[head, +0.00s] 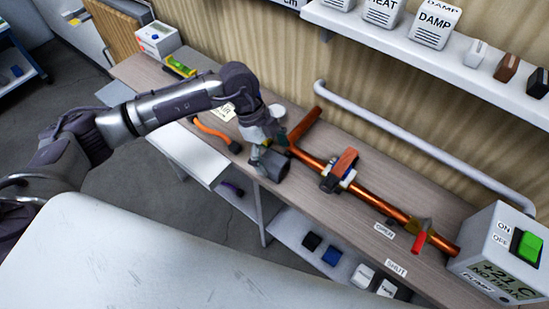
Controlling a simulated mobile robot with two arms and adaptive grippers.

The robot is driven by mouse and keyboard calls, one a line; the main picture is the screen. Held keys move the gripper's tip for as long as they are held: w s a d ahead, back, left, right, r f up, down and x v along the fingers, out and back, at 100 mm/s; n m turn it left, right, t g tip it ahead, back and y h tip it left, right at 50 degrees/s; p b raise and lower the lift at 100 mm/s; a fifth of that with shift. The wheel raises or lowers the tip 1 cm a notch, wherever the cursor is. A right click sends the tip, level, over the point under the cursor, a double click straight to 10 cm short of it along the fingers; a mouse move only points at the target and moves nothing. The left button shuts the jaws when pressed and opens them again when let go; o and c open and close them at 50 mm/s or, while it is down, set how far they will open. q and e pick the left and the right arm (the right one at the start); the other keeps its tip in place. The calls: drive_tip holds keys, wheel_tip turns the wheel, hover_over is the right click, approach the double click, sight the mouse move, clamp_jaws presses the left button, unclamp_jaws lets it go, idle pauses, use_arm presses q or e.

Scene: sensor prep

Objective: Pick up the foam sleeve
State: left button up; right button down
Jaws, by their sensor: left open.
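The foam sleeve appears to be the dark grey block-like piece (271,166) on the wooden bench, in front of the copper pipe's left end. My left gripper (266,146) reaches down from the upper left and is right at the sleeve's upper left side. Its jaws are open. I cannot tell whether a finger touches the sleeve. The gripper and wrist hide part of the bench behind. My right gripper is not in view.
A copper pipe (382,208) with a clamped block (341,170) and red-handled valve (420,240) runs to a grey pump box (485,255). An orange strap (212,132) lies left. A white rail (420,136) and shelf (400,43) are behind.

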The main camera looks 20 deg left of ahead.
use_arm(q)
drive_tip(key=shift+d+f, duration=0.25)
drive_tip(key=shift+f, duration=0.4)
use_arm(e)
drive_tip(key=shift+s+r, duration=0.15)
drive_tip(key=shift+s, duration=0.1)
use_arm(q)
drive_tip(key=c, duration=1)
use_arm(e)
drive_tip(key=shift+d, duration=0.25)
